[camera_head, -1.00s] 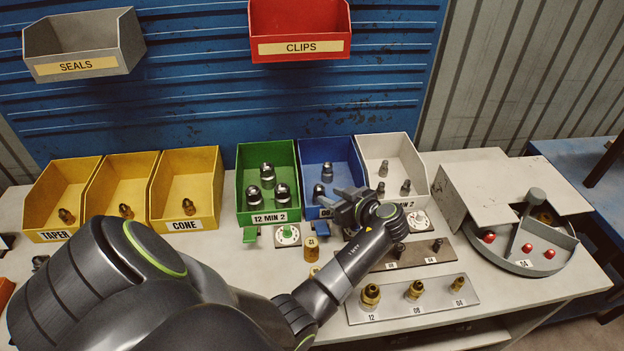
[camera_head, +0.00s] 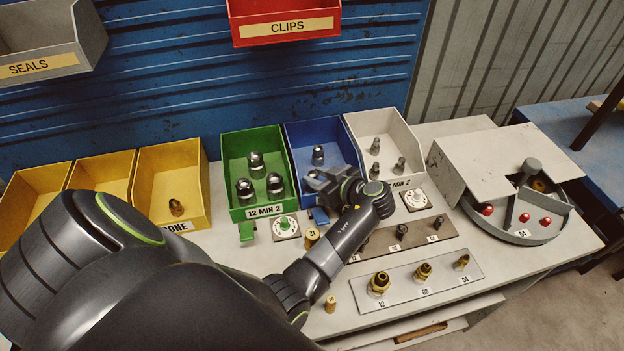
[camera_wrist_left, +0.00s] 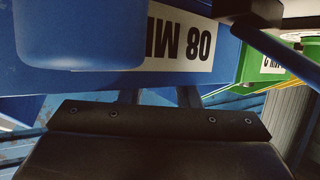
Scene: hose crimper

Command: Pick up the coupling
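The steel-and-black couplings stand in the bins; one coupling (camera_head: 318,154) shows in the blue bin (camera_head: 345,143). My left gripper (camera_head: 322,182) is at the front of this bin and covers part of its front and label. In the left wrist view, the bin's label (camera_wrist_left: 180,45) reads upside down as "08 MI". The bases of two fingers show apart there, but their tips are hidden behind the bin front. I cannot tell whether a coupling is between them. My right gripper is not in view.
A green bin (camera_head: 229,172) and a white bin (camera_head: 411,150) with fittings flank the blue bin. Dials, a brass piece (camera_head: 311,237) and a plate with brass fittings (camera_head: 400,293) lie in front. The crimper (camera_head: 500,160) stands at right.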

